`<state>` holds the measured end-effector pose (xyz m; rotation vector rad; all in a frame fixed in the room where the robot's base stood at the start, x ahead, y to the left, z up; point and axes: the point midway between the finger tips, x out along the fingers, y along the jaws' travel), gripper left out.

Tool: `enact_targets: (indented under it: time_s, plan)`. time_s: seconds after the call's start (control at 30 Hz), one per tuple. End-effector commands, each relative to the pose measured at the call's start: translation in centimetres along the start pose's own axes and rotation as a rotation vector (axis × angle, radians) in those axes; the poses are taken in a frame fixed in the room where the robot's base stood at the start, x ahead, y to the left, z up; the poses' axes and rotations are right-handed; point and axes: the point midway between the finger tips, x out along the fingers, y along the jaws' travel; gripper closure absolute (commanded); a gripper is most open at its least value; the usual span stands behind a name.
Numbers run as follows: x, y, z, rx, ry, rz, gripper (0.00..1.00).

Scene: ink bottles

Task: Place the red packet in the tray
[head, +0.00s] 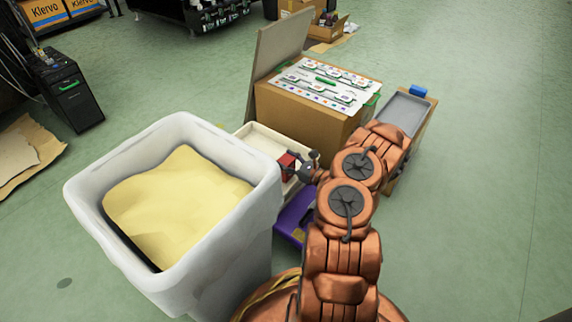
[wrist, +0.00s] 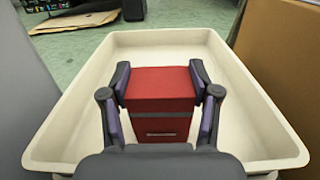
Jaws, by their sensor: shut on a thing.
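In the head view the packet (head: 287,160) shows small and red at the gripper (head: 298,166), over the tray (head: 262,136), and my arm and the white bin hide part of the tray.
A large white bin (head: 178,136) with yellow contents stands left of the tray. A cardboard box (head: 300,115) with a printed white sheet on top stands behind it. A grey shallow tray (head: 402,112) and a blue item (head: 418,90) are to the right. Green floor lies open at far right.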

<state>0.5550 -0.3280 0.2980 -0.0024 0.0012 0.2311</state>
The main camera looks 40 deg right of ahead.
Motion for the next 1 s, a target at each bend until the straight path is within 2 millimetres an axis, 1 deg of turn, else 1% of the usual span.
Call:
enact_targets:
  time_s: [0.03,0.07,0.3,0.47,0.5,0.7,1.0]
  plan:
    - [-0.04,0.02,-0.95,0.001,0.001,0.0,0.74]
    - [-0.03,0.04,-1.1,0.001,0.001,0.0,0.74]
    - [0.01,0.03,-0.93,0.0,-0.001,0.0,0.74]
    - [0.01,0.0,-1.29,0.0,-0.001,-0.001,0.74]
    - [0.0,-0.01,-1.2,0.0,-0.002,-0.001,0.34]
    - [0.01,0.02,-1.17,0.001,-0.002,0.0,0.14]
    - [0.02,0.03,-1.14,0.001,-0.002,0.0,0.14]
